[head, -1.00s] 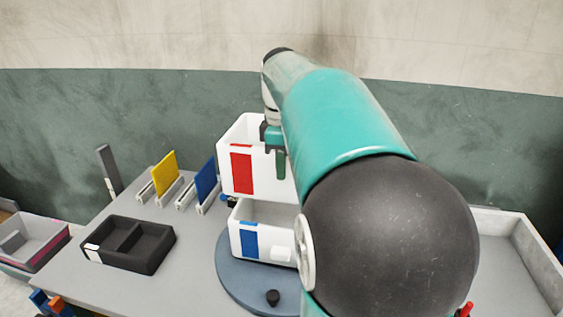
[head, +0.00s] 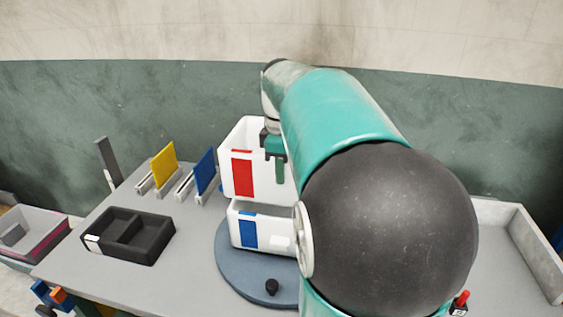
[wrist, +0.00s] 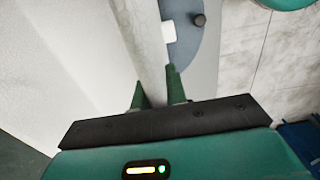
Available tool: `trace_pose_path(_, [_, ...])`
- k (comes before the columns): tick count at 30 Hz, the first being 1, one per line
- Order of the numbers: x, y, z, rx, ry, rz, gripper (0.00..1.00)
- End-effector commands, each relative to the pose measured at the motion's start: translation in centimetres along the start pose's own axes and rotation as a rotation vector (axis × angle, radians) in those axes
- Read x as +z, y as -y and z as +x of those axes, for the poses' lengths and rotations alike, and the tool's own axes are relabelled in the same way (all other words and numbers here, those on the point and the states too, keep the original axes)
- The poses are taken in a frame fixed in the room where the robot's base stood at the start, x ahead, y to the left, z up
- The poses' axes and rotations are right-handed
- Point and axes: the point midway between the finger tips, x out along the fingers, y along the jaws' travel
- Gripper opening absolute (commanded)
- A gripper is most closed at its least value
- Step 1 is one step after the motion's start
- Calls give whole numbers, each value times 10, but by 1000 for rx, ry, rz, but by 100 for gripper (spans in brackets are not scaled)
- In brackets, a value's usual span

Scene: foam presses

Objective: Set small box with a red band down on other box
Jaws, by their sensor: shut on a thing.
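The small white box with a red band (head: 242,173) is upright in the head view, directly above the other white box with a blue band (head: 249,234). Its lower edge is at or very near the lower box's rim; I cannot tell whether they touch all round. My gripper (head: 278,160) is shut on the red-banded box's near wall. In the wrist view its two fingers (wrist: 158,96) straddle that white wall (wrist: 150,45). The right part of both boxes is hidden behind my arm.
The lower box stands on a round blue-grey disc (head: 232,280) with a black knob (head: 272,287). Left of it are a black divided tray (head: 130,237), a yellow panel (head: 165,167) and a blue panel (head: 205,172) in holders. A grey tray (head: 535,250) lies at right.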

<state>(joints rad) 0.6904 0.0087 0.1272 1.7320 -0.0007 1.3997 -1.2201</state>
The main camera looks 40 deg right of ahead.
Motion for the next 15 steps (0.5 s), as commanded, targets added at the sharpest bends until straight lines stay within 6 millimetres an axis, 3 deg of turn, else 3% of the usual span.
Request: trace_pose_path(15, [0, 0, 38, -1, 1, 0, 0])
